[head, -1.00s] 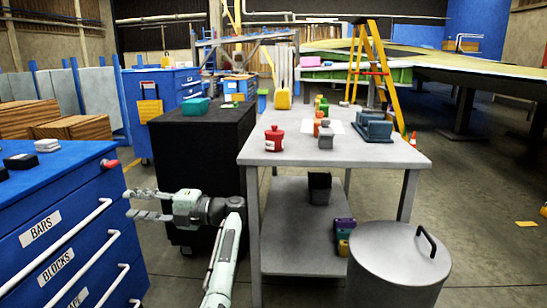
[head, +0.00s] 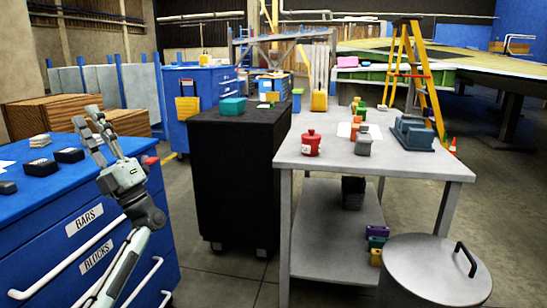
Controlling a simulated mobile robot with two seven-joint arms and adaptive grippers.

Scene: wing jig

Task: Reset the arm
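My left gripper (head: 97,124) shows at the left of the head view, raised with its fingers pointing up, in front of the blue drawer cabinet (head: 85,225). Its two fingers are spread apart with nothing between them. The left arm comes up from the lower left, in front of the drawer fronts labelled BARS and BLOCKS. My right gripper does not show.
The grey table (head: 430,166) at the right holds a red canister (head: 311,143), a grey-blue device (head: 413,134) and small coloured items. A black cabinet (head: 235,185) stands in the middle. A round grey bin (head: 420,262) is at the lower right. Dark blocks (head: 69,155) lie on the blue cabinet.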

